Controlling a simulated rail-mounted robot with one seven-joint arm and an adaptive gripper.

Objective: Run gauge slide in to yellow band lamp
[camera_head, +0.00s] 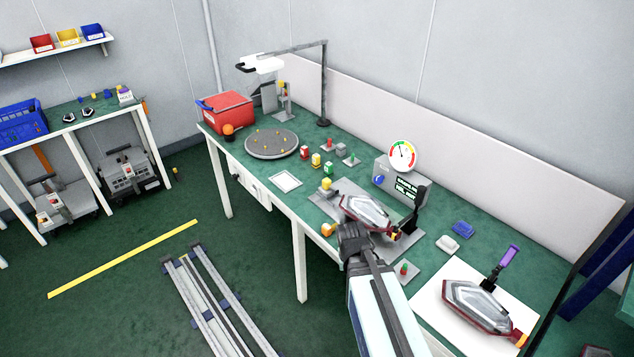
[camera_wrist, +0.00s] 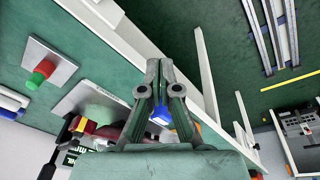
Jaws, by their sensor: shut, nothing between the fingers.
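A tail lamp (camera_head: 368,211), clear with a dark red edge, lies on a grey fixture plate (camera_head: 342,188) on the bench. An orange tip shows at its right end. A gauge box (camera_head: 384,171) with a round dial (camera_head: 402,156) stands behind it. An orange-yellow knob (camera_head: 328,230) sits at the plate's front edge; I cannot tell if it belongs to the slide. My gripper (camera_head: 352,232) is shut and empty just in front of the lamp, right of the knob. In the wrist view its fingertips (camera_wrist: 160,66) meet above the bench edge, and the red-edged lamp (camera_wrist: 108,131) is partly hidden.
A second lamp (camera_head: 478,303) lies on a white mat (camera_head: 442,277) at right, near a purple-handled tool (camera_head: 508,257). A red-green button plate (camera_head: 405,270) stands close to my gripper's right. A round tray (camera_head: 270,145) and red bin (camera_head: 226,111) are farther left.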

